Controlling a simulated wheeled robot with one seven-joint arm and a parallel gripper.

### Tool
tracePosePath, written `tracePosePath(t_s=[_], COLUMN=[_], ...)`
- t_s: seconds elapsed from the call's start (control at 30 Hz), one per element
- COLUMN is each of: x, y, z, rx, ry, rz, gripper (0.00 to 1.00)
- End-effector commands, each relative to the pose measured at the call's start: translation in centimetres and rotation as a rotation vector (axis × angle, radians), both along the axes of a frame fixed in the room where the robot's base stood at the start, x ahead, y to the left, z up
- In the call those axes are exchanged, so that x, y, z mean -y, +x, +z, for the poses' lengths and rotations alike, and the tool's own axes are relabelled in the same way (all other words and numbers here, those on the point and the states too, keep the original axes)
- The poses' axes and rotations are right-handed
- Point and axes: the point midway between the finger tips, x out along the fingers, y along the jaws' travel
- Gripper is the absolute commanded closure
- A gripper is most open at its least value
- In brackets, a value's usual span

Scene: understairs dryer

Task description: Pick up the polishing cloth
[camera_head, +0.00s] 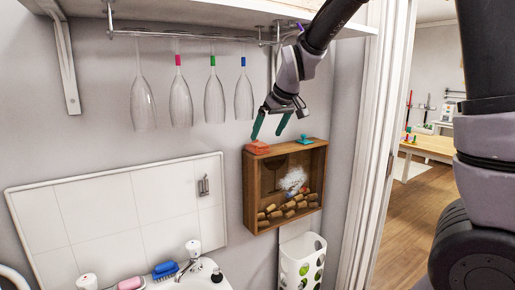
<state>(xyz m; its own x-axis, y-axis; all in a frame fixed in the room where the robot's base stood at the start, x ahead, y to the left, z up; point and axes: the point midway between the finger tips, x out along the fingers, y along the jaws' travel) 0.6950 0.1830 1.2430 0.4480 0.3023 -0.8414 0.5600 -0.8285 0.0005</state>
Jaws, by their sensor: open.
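A small orange-red folded item (257,147), which looks like the polishing cloth, lies on the top left of a wooden wall box (250,190). My gripper (267,135) points down just above the box top. Its two teal fingers are apart, with nothing visible between them. The left fingertip is just above the orange item in the picture; I cannot tell if it touches. The right fingertip is to the right of the item.
A small teal object (305,140) sits on the box top at right. Corks (290,207) fill the box bottom. Stemmed glasses (181,100) hang from a rack at left. A white perforated holder (302,262) is below the box. A door frame (372,150) stands close at right.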

Motion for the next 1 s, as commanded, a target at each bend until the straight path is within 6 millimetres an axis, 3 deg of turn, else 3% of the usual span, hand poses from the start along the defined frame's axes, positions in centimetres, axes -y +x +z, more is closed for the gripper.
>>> tracePosePath(t_s=[0.1,0.27,0.6,0.9,0.93,1.0], x=[-1.0,-1.5,-2.8,-3.0,-3.0,-3.0], y=[1.5,2.2,4.1,4.4,4.4,4.4], z=[0.0,-0.1,-3.7,-4.2,-4.2,-4.2], rx=[0.000,0.000,-0.002,0.000,-0.001,0.000], ry=[-0.001,0.000,-0.001,0.000,-0.001,0.000], rz=[-0.001,0.000,-0.001,0.000,0.000,0.000], gripper=[0.00,0.00,0.00,0.00,0.08,0.34])
